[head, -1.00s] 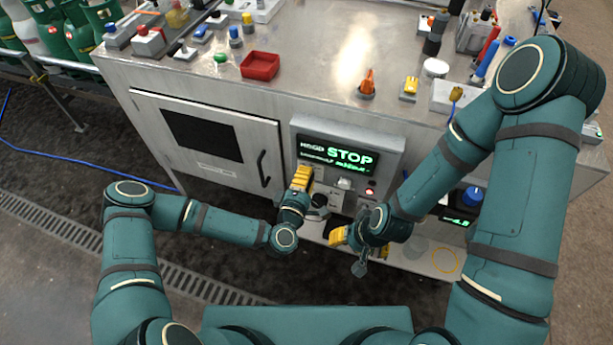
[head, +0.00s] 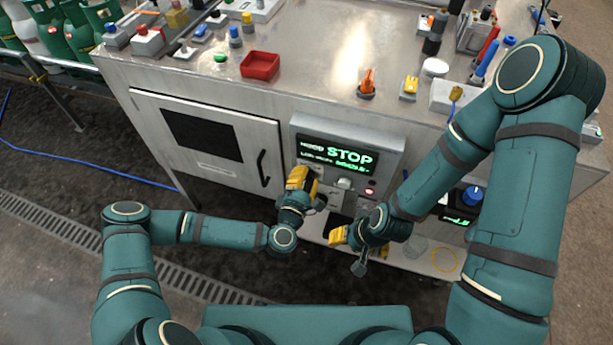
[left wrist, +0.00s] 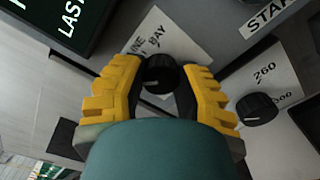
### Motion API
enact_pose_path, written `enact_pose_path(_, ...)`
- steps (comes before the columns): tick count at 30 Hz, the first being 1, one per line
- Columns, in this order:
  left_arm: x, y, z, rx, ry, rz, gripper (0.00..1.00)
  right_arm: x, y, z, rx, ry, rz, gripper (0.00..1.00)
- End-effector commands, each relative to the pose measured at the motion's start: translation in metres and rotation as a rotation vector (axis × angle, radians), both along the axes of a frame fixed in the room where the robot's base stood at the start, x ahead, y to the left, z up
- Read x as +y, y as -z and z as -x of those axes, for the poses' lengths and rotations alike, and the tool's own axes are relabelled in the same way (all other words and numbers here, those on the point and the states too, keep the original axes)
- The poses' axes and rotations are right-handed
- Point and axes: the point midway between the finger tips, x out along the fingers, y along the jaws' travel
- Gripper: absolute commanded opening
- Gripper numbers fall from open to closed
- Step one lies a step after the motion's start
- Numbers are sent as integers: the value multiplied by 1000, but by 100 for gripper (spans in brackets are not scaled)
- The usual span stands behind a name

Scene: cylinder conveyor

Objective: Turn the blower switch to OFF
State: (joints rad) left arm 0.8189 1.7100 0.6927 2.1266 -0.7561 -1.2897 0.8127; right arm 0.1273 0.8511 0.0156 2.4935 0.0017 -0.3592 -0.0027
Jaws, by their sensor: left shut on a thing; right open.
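My left gripper (head: 303,176) is at the lower left of the control panel (head: 390,147), under its lit screen. In the left wrist view its yellow fingers (left wrist: 160,82) are shut on a small round black knob (left wrist: 160,73), one finger on each side. A white label (left wrist: 165,38) behind the knob is partly hidden and ends in "BAY"; no word "blower" is readable. A second black knob (left wrist: 257,108) sits free to the right beside a label with numbers. My right gripper (head: 350,246) is open and empty, low in front of the cabinet.
The screen (head: 338,155) reads "STOP". A small red light (head: 370,191) is on the panel's lower right. A blue knob (head: 473,195) stands above a green readout farther right. A red tray (head: 260,65) and an orange switch (head: 367,84) are on the metal top.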

Motion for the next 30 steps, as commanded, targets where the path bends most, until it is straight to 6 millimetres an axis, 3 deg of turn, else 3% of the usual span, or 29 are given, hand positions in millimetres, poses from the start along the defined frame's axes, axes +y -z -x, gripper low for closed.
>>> enact_pose_path(7, 3, -1, -3, -5, -11, -1, 0, 0, 0, 0, 0, 0, 0, 47)
enact_pose_path(8, 3, -1, -3, -5, -11, -1, 44, 0, 0, 0, 0, 0, 0, 47)
enact_pose_path(9, 3, -1, -2, -4, -10, -2, 58, 0, 0, 0, 0, 0, 0, 47)
enact_pose_path(10, 3, -1, -2, -3, -9, -1, 63, 0, 0, 0, 0, 0, 0, 47)
enact_pose_path(22, 3, 0, 5, 1, -2, -1, 63, 0, 0, 0, 0, 0, 0, 47)
enact_pose_path(30, 18, 1, 50, 3, -3, -1, 63, 0, 0, 0, 0, 0, 0, 47)
